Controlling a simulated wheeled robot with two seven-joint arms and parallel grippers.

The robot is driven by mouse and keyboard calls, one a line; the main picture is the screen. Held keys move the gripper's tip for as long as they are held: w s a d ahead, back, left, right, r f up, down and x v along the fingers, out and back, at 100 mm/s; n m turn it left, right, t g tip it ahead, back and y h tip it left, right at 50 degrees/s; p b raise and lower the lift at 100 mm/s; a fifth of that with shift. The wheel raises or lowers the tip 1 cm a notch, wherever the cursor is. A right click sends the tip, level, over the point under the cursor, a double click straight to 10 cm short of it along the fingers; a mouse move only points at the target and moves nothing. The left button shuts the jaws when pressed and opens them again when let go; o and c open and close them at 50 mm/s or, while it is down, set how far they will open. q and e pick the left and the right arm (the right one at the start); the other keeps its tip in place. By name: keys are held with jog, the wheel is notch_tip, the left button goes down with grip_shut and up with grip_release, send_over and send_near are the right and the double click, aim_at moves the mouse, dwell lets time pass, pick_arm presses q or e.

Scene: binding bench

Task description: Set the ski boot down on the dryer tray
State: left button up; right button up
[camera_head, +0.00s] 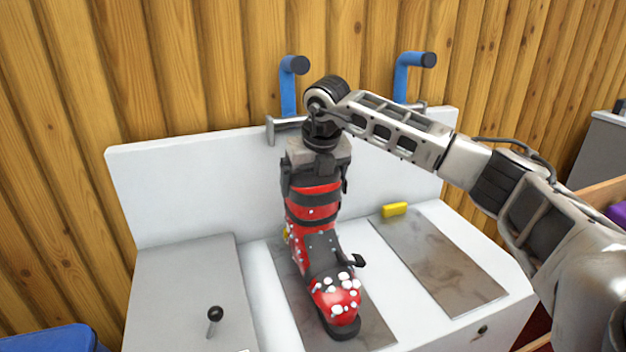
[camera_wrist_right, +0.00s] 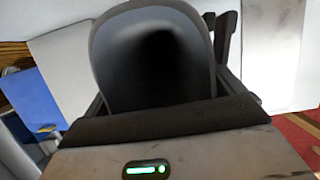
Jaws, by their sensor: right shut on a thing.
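The red and black ski boot (camera_head: 325,255) stands upright over the left of two grey-brown strips (camera_head: 380,325) on the white bench, toe toward the front. White snow-like clumps cover its toe. My right gripper (camera_head: 317,170) is above the boot and shut on its upper cuff. In the right wrist view the boot's dark open top (camera_wrist_right: 150,60) sits between the fingers. I cannot tell whether the sole touches the strip. I cannot pick out the dryer tray with certainty. My left gripper is not in view.
A flat grey panel (camera_head: 180,290) with a black-knobbed lever (camera_head: 214,316) lies left of the boot. The right strip (camera_head: 440,262) is bare, with a yellow block (camera_head: 395,209) at its back end. Blue handles (camera_head: 288,90) rise behind. A blue container (camera_head: 50,340) is at lower left.

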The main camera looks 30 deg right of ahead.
jog(key=shift+f, duration=0.1)
dwell(0.7)
jog(key=o, duration=1.7)
jog(key=v, duration=1.6)
jog(key=shift+a, duration=0.1)
